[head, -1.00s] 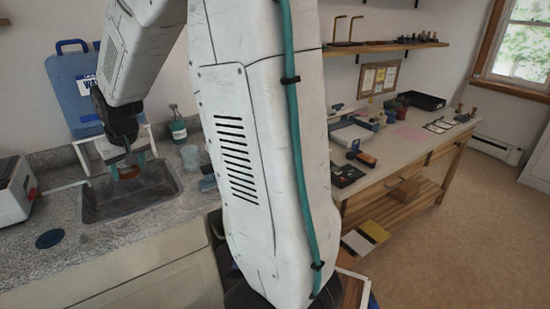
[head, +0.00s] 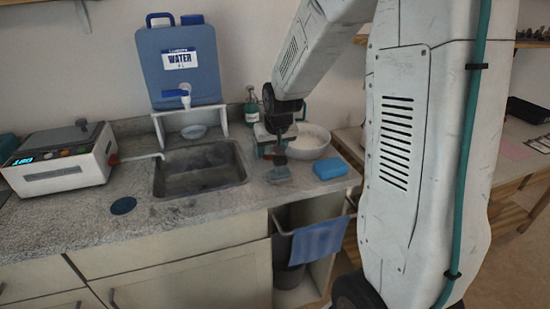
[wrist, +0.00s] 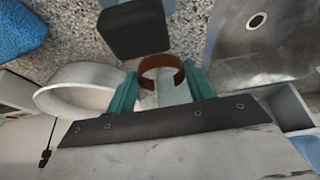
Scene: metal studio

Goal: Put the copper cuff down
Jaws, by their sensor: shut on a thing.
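The copper cuff (wrist: 161,68) is an open reddish-brown band held between the green fingers of my gripper (wrist: 160,88) in the wrist view. In the head view my gripper (head: 279,152) hangs over the stone counter (head: 215,205), just right of the sink. The cuff is hard to make out there. A small grey block-like thing (head: 279,175) lies on the counter below the gripper. It seems to be the dark block (wrist: 136,30) just beyond the cuff in the wrist view. I cannot tell the cuff's exact height above the counter.
The sink (head: 200,172) is on the left, with a blue water tank (head: 180,65) behind. A boxy device (head: 60,160) and a dark blue disc (head: 123,205) are farther left.

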